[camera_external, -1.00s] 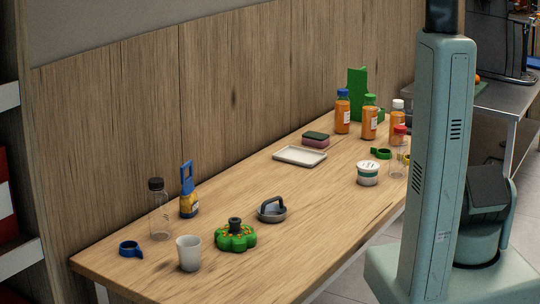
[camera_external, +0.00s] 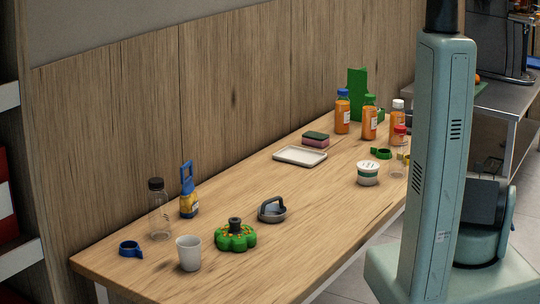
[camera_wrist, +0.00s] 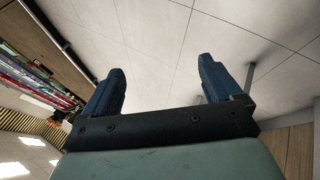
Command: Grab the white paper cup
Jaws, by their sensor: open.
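The white paper cup (camera_external: 189,254) stands upright near the front left edge of the wooden table in the external view. My gripper (camera_wrist: 158,85) shows in the wrist view with its two blue fingers spread wide apart. Nothing is between the fingers. The wrist view shows floor, shelving and a ceiling or wall, and the cup is not in it. In the external view my gripper is out of sight; only my base and column show at the right, so its distance from the cup cannot be told.
On the wooden table (camera_external: 330,199), a green pumpkin-shaped item (camera_external: 236,236) stands right of the cup. A blue ring (camera_external: 130,249) and a clear bottle (camera_external: 159,211) are to its left. Orange juice bottles (camera_external: 369,120) stand at the far end. A white tray (camera_external: 299,156) lies mid-table.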

